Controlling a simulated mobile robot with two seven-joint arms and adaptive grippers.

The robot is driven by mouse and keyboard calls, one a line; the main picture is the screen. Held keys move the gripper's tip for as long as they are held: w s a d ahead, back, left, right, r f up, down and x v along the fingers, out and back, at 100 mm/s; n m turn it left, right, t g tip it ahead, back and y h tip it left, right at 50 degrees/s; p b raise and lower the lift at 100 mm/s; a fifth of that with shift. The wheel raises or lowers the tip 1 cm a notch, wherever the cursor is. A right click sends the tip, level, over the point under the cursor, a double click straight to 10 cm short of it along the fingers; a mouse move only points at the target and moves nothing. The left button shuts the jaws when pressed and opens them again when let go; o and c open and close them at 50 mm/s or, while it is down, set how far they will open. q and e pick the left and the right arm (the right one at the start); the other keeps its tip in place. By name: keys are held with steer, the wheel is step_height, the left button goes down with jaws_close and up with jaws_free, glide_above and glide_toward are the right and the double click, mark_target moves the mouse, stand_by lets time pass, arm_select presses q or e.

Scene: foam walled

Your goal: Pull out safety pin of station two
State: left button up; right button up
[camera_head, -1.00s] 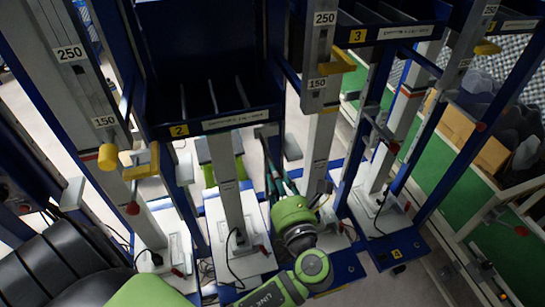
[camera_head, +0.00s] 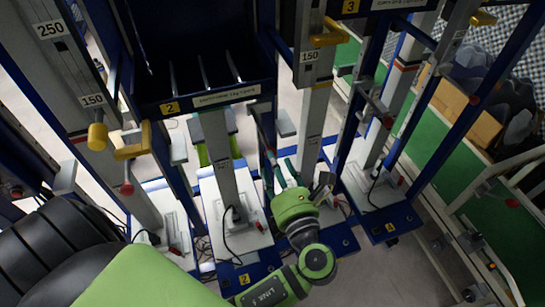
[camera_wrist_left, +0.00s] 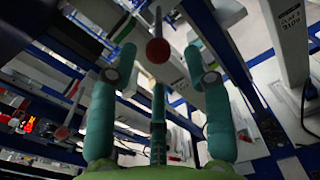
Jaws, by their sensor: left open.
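Station two has a dark blue bin with a yellow number 2 label (camera_head: 170,107) on its front edge. My left gripper (camera_head: 284,170) is low to the right of this bin, its teal fingers pointing away and up beside a post. In the left wrist view a red ball knob (camera_wrist_left: 158,50) shows between the two open teal fingertips, with a gap on both sides. The fingers do not touch it. This knob cannot be made out clearly in the head view. Another red knob (camera_head: 127,189) is on the left post, below a yellow handle (camera_head: 132,151). My right gripper is not seen.
Grey posts and blue frame bars stand close around my left gripper. Station three's label (camera_head: 350,6) is at the top. A green-topped bench (camera_head: 440,165) stands at the right.

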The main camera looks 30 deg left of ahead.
arm_select(q)
steer(key=v, duration=0.4)
steer(key=shift+s+d, duration=0.1)
stand_by(0.3)
step_height(320, 180, down, 19)
steer(key=w+d+g+h, duration=0.1)
steer(key=w+d+h, duration=0.1)
steer(key=h, duration=0.4)
steer(key=s+f+n+g+h, duration=0.2)
steer(key=s+f+n, duration=0.15)
steer(key=f, duration=0.55)
steer(key=s+f+n+g+h, duration=0.2)
steer(key=s+f, duration=0.2)
steer(key=f, duration=0.5)
steer(key=s+a+f+n+g+h, duration=0.1)
steer(key=s+a+f+n+g, duration=0.2)
steer(key=s+f+n, duration=0.5)
steer(key=s+a+f+n+g+h, duration=0.2)
steer(key=s+f+n, duration=0.6)
steer(key=s+n, duration=0.5)
steer(key=s+a, duration=0.1)
steer(key=s, duration=0.2)
steer(key=shift+s+a+g+h+b, duration=0.3)
steer(key=shift+s+g+b, duration=0.05)
steer(key=shift+s+g, duration=0.05)
